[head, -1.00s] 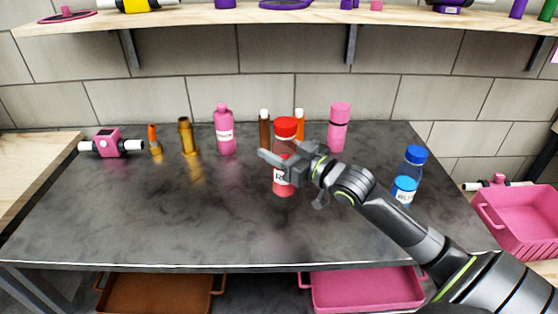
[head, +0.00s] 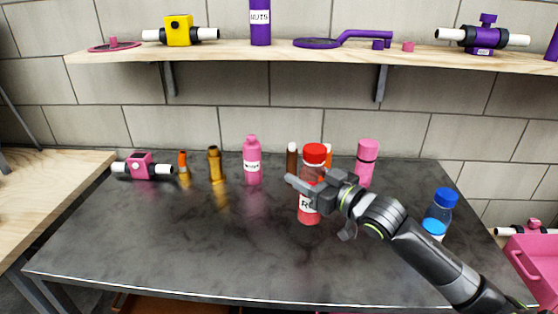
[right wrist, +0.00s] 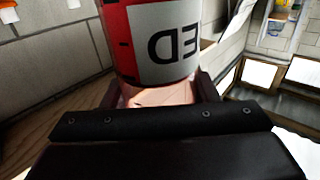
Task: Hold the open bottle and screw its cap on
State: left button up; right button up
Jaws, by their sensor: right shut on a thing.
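A red bottle (head: 309,211) with a red cap (head: 315,152) and a white label stands upright near the middle of the dark table. My right gripper (head: 312,187) is shut on the red bottle, coming from the right at mid-height. In the right wrist view the bottle's red side and label (right wrist: 172,42) fill the space in front of the jaws. A pink bottle (head: 252,166) with a narrow neck stands to the left; I cannot tell whether it is open. No loose cap can be made out. My left gripper is out of view.
Behind the red bottle stand a brown bottle (head: 292,158) and a pink bottle (head: 367,161). A blue-capped bottle (head: 439,211) stands at right near my arm. Orange and amber pieces and a pink fitting (head: 142,166) are at left. The table's front left is clear.

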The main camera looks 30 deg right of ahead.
jog(key=s+a+f+n+g+y+p, duration=0.1)
jog(key=s+a+f+n+y+p, duration=0.1)
jog(key=s+a, duration=1)
notch_tip(320, 180, down, 4)
jog(key=shift+s+a+r+n+g+y+p, duration=0.2)
jog(key=shift+s+a+n+g+y+p, duration=0.15)
jog(key=shift+y+p, duration=0.65)
jog(key=w+a+f+n+g+y, duration=0.2)
jog(key=a+n+g+y, duration=0.5)
jog(key=a, duration=0.7)
jog(key=shift+a+n+g+y, duration=0.4)
jog(key=shift+n+g, duration=0.05)
jog(key=shift+g, duration=0.7)
